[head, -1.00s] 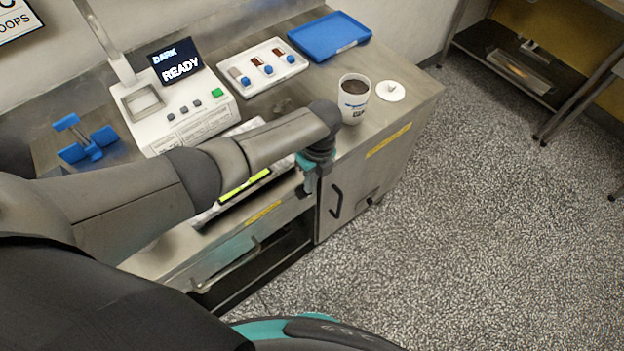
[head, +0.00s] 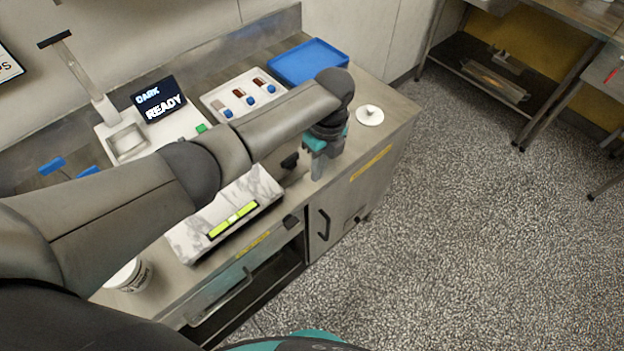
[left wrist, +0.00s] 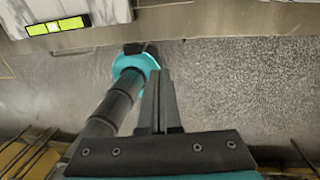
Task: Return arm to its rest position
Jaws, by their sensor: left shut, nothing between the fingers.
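My left arm reaches in from the left over the counter in the head view. Its gripper (head: 318,172) points down near the counter's front edge, right of a marble slab (head: 264,184). The fingers are together with nothing between them. In the left wrist view, the closed fingers (left wrist: 160,82) extend over the floor, below the counter edge, and hold nothing. My right gripper does not show in either view.
The slab bears a yellow-green level (head: 233,220). A white machine (head: 122,138) reads "DARK READY". A white cup (head: 130,274) stands at lower left. Open floor (head: 450,230) lies right.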

